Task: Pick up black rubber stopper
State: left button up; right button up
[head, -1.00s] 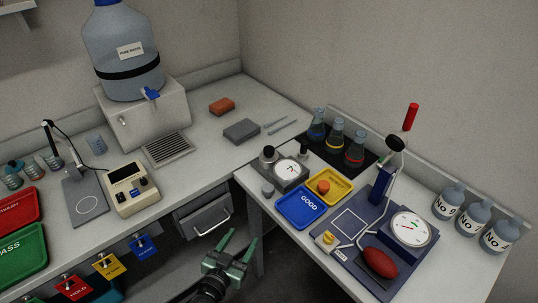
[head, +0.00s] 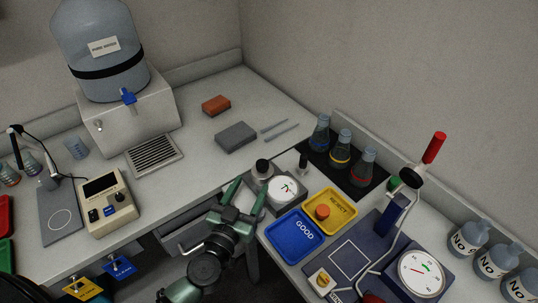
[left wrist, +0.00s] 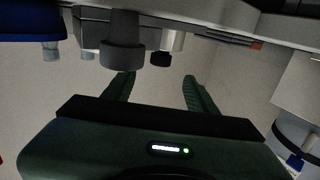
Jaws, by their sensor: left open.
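Two dark upright pieces stand by the round white dial (head: 284,188) on the right table in the head view: a dark-topped one (head: 262,166) at its left and a slim black one (head: 303,161) behind it. I cannot tell which, if either, is the black rubber stopper. My left gripper (head: 250,187) is open and empty at the table's near corner, just left of the dial. In the left wrist view, which looks upside down, its fingers (left wrist: 158,77) are apart. A dark stepped cylinder (left wrist: 122,48) and a silvery, black-ended one (left wrist: 172,42) show beyond them.
A blue GOOD tray (head: 292,247) and a yellow REJECT tray (head: 340,200) with an orange piece lie right of the gripper. Several flasks (head: 341,150) stand on a black mat behind. A blue-based stand (head: 352,252) is at right. The left counter (head: 195,150) has clear room.

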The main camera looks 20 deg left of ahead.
aim_at(260, 168)
pick_arm(q)
jog(key=w, duration=0.3)
jog(key=shift+d+r, duration=0.15)
jog(key=w, duration=0.4)
jog(key=shift+d+f, duration=0.15)
jog(key=shift+f, duration=0.1)
jog(key=shift+w, duration=0.15)
grip_shut()
pick_arm(e)
jog(key=shift+s+f, duration=0.1)
jog(key=shift+s, duration=0.95)
